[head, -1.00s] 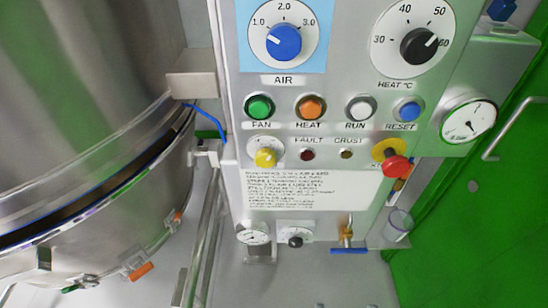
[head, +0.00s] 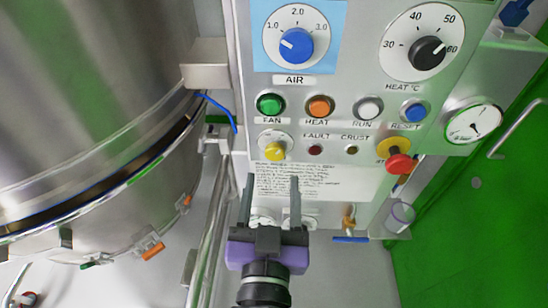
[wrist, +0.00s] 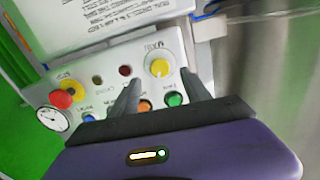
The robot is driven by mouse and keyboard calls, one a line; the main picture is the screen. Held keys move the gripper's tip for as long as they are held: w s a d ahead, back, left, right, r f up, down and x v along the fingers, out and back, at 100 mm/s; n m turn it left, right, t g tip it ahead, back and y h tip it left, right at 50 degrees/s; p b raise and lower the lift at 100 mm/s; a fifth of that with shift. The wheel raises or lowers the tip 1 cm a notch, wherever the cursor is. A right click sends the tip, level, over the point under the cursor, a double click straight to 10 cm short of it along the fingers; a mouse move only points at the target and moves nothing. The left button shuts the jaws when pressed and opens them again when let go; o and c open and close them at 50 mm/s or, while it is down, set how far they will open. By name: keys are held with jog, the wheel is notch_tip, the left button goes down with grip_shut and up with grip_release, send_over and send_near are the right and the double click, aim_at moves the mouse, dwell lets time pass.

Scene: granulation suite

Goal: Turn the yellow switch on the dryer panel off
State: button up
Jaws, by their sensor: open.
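The yellow switch (head: 275,152) is a small round knob with a white pointer on a pale round plate, below the green FAN button on the dryer panel (head: 340,82). It also shows in the wrist view (wrist: 159,68), where its plate sits just past my fingertips. My gripper (head: 272,180) is purple and black with two dark fingers. It is open and empty, below the yellow switch in the head view, its fingers pointing up toward it. In the wrist view the fingers (wrist: 161,82) spread to either side below the knob, and I see no contact.
A blue AIR knob (head: 296,45), a black HEAT knob (head: 427,52), several push buttons and a red emergency stop (head: 399,163) share the panel. A steel vessel (head: 90,100) stands at left. A gauge (head: 473,122) is at right, before a green door (head: 480,220).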

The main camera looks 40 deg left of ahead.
aim_at(275, 156)
jog(key=p+x, duration=0.1)
jog(key=x, duration=0.5)
grip_shut()
